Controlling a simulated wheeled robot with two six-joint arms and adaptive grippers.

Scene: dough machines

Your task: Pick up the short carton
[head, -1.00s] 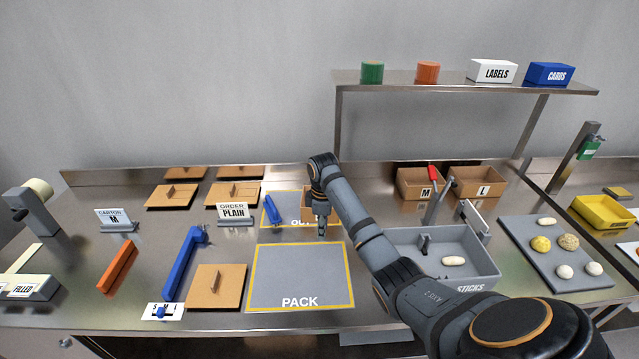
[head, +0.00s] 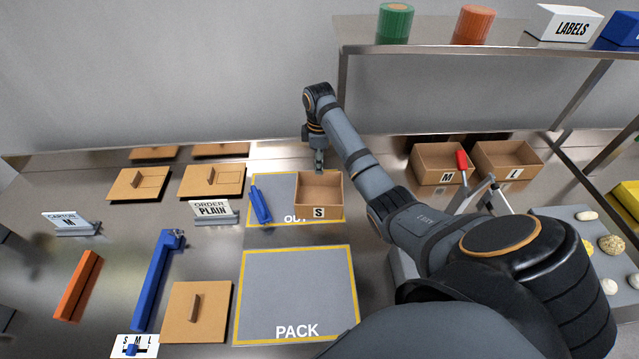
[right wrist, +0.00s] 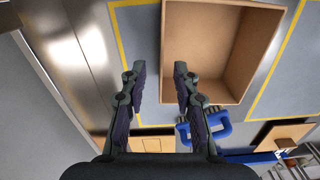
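A small open brown carton marked S (head: 319,193) stands upright on the grey mat with a yellow border (head: 272,184) at the middle back of the bench. My right gripper (head: 319,168) points down at the carton's back wall. In the right wrist view my right gripper (right wrist: 160,72) is open, its fingers apart. There the carton (right wrist: 215,45) shows its empty inside, and one wall's rim lies between the fingers in the picture. I cannot tell whether they touch it. My left gripper is not in view.
A blue handled tool (head: 260,205) lies left of the carton on the same mat. Cartons marked M (head: 440,165) and L (head: 508,160) stand to the right. The PACK mat (head: 297,290) in front is clear. A shelf (head: 480,42) overhangs the back right.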

